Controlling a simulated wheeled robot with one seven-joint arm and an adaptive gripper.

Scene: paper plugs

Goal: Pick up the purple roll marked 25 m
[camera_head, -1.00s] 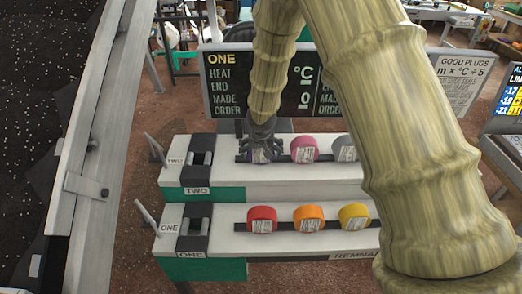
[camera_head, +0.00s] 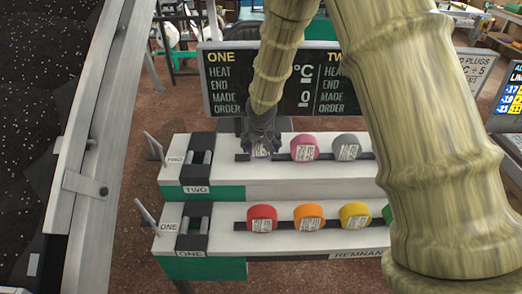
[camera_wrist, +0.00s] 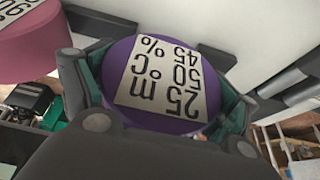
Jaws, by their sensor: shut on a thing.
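The purple roll (camera_wrist: 180,115) fills the middle of the wrist view, with a pale label reading 25 m, 50 °C, 45 %. My gripper (camera_wrist: 165,105) has its dark fingers on both sides of the roll and is shut on it. In the head view my gripper (camera_head: 261,140) is at the left end of the upper shelf's row. Only a little of the purple roll (camera_head: 261,151) shows under the fingers there. I cannot tell whether the roll is clear of the shelf.
A pink roll (camera_head: 304,147) stands close on the right, then a grey roll (camera_head: 347,147). The lower shelf holds red (camera_head: 262,218), orange (camera_head: 309,217) and yellow (camera_head: 354,215) rolls. A dark sign (camera_head: 230,85) stands behind. A black slotted block (camera_head: 197,170) is to the left.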

